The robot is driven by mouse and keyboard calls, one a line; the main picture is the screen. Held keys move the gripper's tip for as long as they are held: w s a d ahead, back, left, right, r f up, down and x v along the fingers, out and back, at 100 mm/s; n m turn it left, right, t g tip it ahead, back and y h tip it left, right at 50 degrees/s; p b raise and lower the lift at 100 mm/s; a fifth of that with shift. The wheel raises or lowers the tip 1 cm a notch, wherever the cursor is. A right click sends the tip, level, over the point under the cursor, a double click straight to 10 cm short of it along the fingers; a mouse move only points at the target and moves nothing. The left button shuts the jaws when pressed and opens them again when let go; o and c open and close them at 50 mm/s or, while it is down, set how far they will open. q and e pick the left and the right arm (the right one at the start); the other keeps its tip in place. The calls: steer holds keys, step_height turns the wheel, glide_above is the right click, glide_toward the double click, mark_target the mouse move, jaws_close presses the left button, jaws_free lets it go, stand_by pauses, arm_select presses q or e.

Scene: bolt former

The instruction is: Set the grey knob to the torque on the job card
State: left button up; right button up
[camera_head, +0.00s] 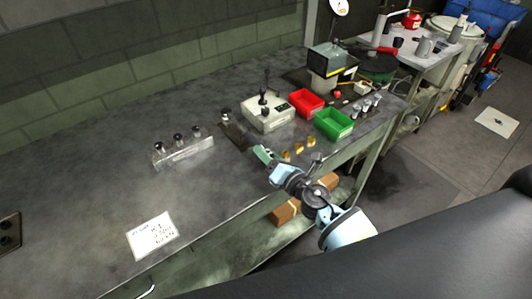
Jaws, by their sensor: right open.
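The job card (152,236) lies flat on the front left of the bench, with handwritten lines too small to read surely. A pale box (266,113) with a dark upright lever and a small panel stands mid-bench. A dark low device (233,128) with a small knob-like top sits left of this box. I cannot tell which part is the grey knob. My right gripper (258,152) is open and empty over the bench, just in front of the dark device, and its fingers partly cover that area. My left gripper is out of view.
A clear block (183,152) with several dark-topped pins stands to the left. A red bin (306,103) and a green bin (334,124) stand to the right, with brass pieces (299,148) in front.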

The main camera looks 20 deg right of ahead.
steer(key=v, duration=0.6)
steer(key=shift+s+f, duration=0.1)
steer(key=shift+f, duration=0.05)
steer(key=shift+s+d, duration=0.2)
steer(key=shift+s, duration=0.15)
steer(key=shift+r+m, duration=0.2)
steer(key=shift+m, duration=0.1)
steer(key=s+d+f+m+g+h, duration=0.45)
steer(key=s+d+m+h, duration=0.55)
steer(key=m, duration=0.9)
steer(key=s+a+f+m+g+y, duration=0.25)
steer(key=s+m+g, duration=0.25)
steer(key=s, duration=0.6)
steer(key=s+a+f+m+g+y, duration=0.25)
steer(key=s+m+g, duration=0.3)
steer(key=s, duration=0.65)
steer(key=w+a+f+n+t, duration=0.1)
steer(key=w+a+f+t, duration=0.2)
steer(key=w+f+t, duration=0.3)
steer(key=shift+w+f+t+y, duration=0.2)
steer(key=shift+f+t+y, duration=0.35)
steer(key=shift+f, duration=0.9)
